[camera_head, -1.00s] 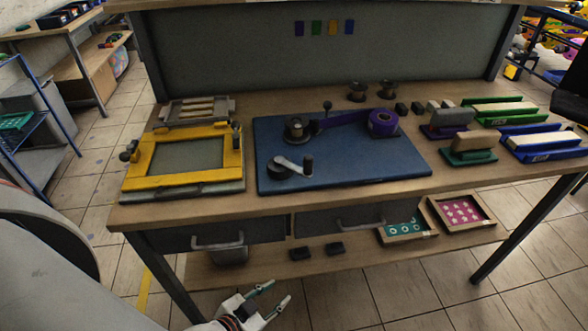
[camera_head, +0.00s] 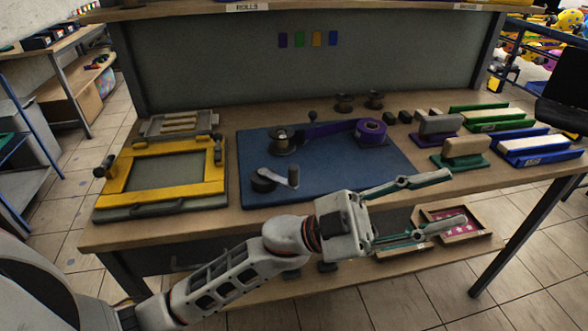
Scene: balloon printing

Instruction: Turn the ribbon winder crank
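The ribbon winder sits on a blue board (camera_head: 345,172) on the workbench. My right gripper is not in view.
A yellow screen frame (camera_head: 162,205) lies left of the board. Squeegees (camera_head: 461,154) and green and blue trays (camera_head: 540,146) stand to the right. Small framed trays (camera_head: 465,236) sit on the lower shelf. A back panel (camera_head: 230,70) closes the bench behind.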

